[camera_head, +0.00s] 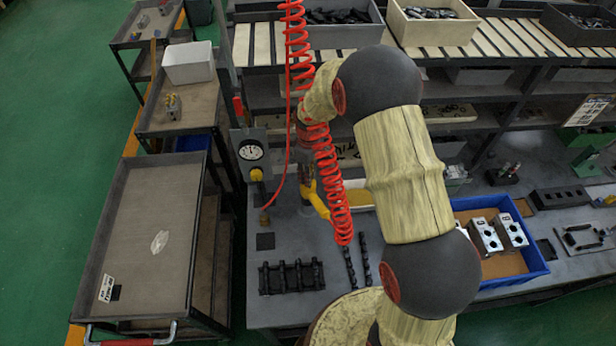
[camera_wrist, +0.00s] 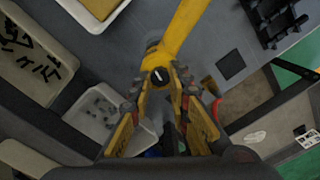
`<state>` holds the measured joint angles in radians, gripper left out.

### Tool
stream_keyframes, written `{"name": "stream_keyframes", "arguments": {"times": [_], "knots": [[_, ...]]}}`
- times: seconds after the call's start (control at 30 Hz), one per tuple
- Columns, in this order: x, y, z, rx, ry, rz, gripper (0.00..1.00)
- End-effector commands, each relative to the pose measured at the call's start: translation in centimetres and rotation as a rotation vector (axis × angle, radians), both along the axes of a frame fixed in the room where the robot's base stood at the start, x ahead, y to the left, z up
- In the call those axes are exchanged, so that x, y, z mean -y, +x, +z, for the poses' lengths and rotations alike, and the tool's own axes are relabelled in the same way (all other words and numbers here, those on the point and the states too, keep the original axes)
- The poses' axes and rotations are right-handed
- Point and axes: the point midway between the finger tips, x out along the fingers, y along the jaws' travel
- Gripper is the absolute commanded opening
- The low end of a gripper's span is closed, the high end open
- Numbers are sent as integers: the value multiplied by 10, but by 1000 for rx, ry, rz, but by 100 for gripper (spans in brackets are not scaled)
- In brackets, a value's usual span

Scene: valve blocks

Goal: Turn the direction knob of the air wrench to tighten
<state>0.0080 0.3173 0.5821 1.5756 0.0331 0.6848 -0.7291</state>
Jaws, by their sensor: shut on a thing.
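The yellow air wrench (camera_head: 316,203) hangs among the red coiled hose above the grey workbench. Its yellow handle (camera_wrist: 187,32) runs up and right in the wrist view. The direction knob (camera_wrist: 160,75) shows as a small dark disc with a pale mark on the wrench's yellow end. My gripper (camera_wrist: 162,72) has its fingertips on both sides of this disc and is shut on it. The exact contact and the knob's set direction cannot be told. In the head view my arm and the hose largely hide my gripper and the knob.
The red coiled hose (camera_head: 325,170) hangs close to my arm. A pressure gauge (camera_head: 250,151) stands left of the wrench. A black rack (camera_head: 291,277) lies on the bench front. A blue tray (camera_head: 540,268) with metal valve blocks (camera_head: 487,235) is at the right.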

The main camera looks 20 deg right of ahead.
Motion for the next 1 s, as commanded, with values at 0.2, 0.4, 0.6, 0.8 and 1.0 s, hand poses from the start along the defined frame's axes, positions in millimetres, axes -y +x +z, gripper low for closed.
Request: {"name": "stream_keyframes", "arguments": {"times": [0.2, 0.4, 0.6, 0.8, 1.0], "knots": [[0, 0, 0, 1, 1, -204, 0], [0, 0, 0, 1, 1, -394, 0], [0, 0, 0, 0, 1, -582, 0], [0, -1, 0, 0, 1, -751, 0], [0, -1, 0, -1, 0, -882, 0]]}}
